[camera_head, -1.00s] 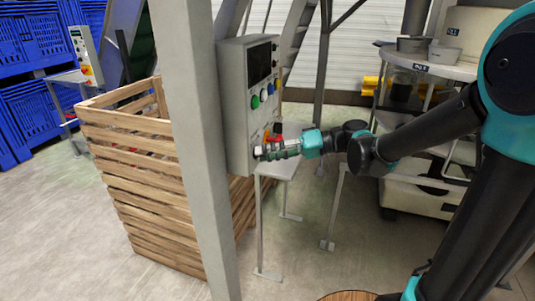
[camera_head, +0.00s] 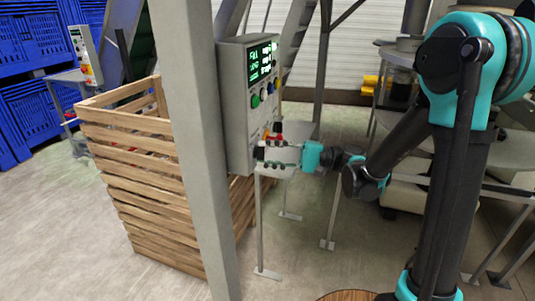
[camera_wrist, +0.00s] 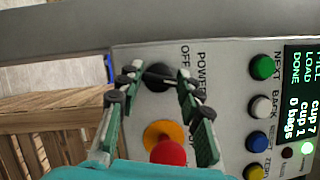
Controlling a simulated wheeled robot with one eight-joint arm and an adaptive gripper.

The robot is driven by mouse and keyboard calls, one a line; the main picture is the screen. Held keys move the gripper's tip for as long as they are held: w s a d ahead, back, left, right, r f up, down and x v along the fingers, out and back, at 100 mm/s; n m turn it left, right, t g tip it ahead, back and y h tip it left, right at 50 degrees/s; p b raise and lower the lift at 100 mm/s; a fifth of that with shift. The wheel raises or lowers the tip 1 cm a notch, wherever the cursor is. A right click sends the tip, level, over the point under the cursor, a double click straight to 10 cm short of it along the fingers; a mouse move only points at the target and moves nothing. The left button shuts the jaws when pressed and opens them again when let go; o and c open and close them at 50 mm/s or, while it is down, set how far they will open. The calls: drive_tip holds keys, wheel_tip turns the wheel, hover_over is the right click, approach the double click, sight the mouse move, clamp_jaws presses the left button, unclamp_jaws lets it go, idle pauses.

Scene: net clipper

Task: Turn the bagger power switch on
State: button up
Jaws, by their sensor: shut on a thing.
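The bagger control box (camera_head: 234,120) is a light grey panel on the post, with a lit green display (camera_head: 262,63) on its face. The power switch (camera_wrist: 157,77) is a black rotary knob beside the printed words POWER and OFF. My gripper (camera_wrist: 158,80) has its two green fingers with black pads on either side of the knob, shut on it. The knob's bar lies across the picture between the fingertips. In the head view my gripper (camera_head: 262,153) is at the lower part of the panel, and its fingers hide the switch.
A red emergency button (camera_wrist: 168,152) on a yellow base sits close to the fingers. Green (camera_wrist: 262,67), white, blue and yellow buttons line the panel. A wooden crate (camera_head: 150,185) stands left of the post; a small metal stand is below my gripper.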

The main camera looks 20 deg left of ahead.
drive_tip(key=m+y, duration=0.1)
drive_tip(key=m, duration=0.2)
drive_tip(key=m+t+y, duration=0.1)
drive_tip(key=m, duration=0.2)
drive_tip(key=shift+f, duration=0.15)
drive_tip(key=shift+m, duration=0.4)
drive_tip(key=o, duration=1.2)
drive_tip(key=shift+c, duration=0.2)
drive_tip(key=shift+d, duration=0.1)
drive_tip(key=v, duration=1.2)
drive_tip(key=shift+s, duration=0.2)
drive_tip(key=shift+f, duration=0.15)
